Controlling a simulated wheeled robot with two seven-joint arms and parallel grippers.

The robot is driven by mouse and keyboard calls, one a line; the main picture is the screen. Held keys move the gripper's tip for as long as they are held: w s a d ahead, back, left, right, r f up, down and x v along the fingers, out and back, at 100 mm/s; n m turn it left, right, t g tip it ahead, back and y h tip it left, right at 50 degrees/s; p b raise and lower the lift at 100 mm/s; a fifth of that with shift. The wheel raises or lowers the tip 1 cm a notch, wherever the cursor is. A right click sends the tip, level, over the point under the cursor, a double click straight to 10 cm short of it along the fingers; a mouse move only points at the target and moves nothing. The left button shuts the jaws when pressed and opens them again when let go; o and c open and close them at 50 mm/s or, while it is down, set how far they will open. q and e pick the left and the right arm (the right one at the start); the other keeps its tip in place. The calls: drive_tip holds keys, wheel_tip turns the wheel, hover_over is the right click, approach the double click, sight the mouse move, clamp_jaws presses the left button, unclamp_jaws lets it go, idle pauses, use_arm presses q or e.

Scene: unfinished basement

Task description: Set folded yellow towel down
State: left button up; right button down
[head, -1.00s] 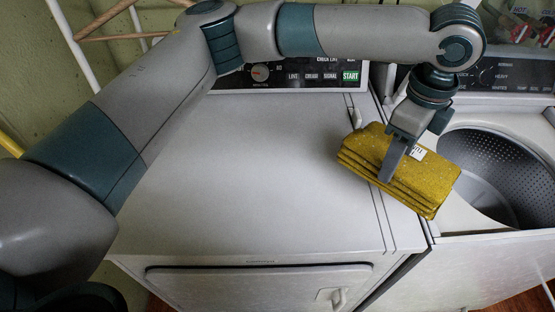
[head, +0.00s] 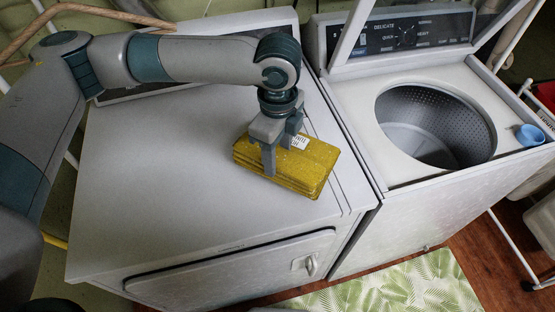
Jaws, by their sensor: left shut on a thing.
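The folded yellow towel (head: 312,169) is a thick, layered rectangle with a small white tag on top. It is over the right part of the white dryer top (head: 165,170). My left gripper (head: 268,168) comes down from above and is shut on the towel, with one finger showing on its near side. The far finger is partly hidden. I cannot tell whether the towel's underside touches the dryer top. My right gripper is not in view.
An open washer (head: 440,170) with a metal drum (head: 430,125) stands right of the dryer. A blue cup (head: 529,135) sits on its right edge. A leaf-patterned mat (head: 410,290) lies on the floor. The dryer top's left and middle are clear.

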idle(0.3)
use_arm(q)
drive_tip(key=shift+f+p, duration=0.8)
drive_tip(key=shift+f, duration=1.25)
drive_tip(key=shift+f, duration=0.15)
drive_tip(key=o, duration=1.2)
wheel_tip(320, 180, up, 11)
drive_tip(key=b, duration=0.2)
drive_tip(key=shift+b, duration=0.35)
drive_tip(key=shift+r, duration=0.7)
